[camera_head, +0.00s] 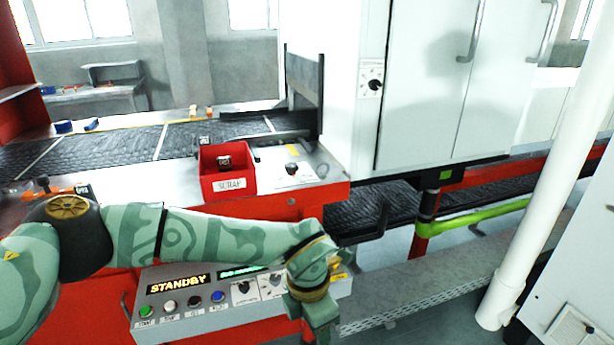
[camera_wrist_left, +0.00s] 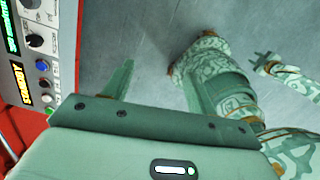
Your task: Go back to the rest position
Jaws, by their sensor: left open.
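My left arm comes in from the left and reaches across the front of the control panel (camera_head: 190,290). My left gripper hangs down at its end, near the panel's right end, partly cut off by the bottom edge of the head view. In the left wrist view my left gripper (camera_wrist_left: 157,70) is open, with nothing between its two fingers and the grey floor beyond. The control panel also shows at the left of that view (camera_wrist_left: 40,60). A small forked end of mine, perhaps my right gripper (camera_wrist_left: 265,62), shows at the right; its opening is unclear.
A red scrap bin (camera_head: 228,184) stands on the machine's front ledge, before the mesh belt (camera_head: 130,147). A white cabinet (camera_head: 440,90) stands behind, and a white post (camera_head: 545,185) rises at the right. The panel display reads STANDBY. The floor (camera_wrist_left: 150,25) under the gripper looks clear.

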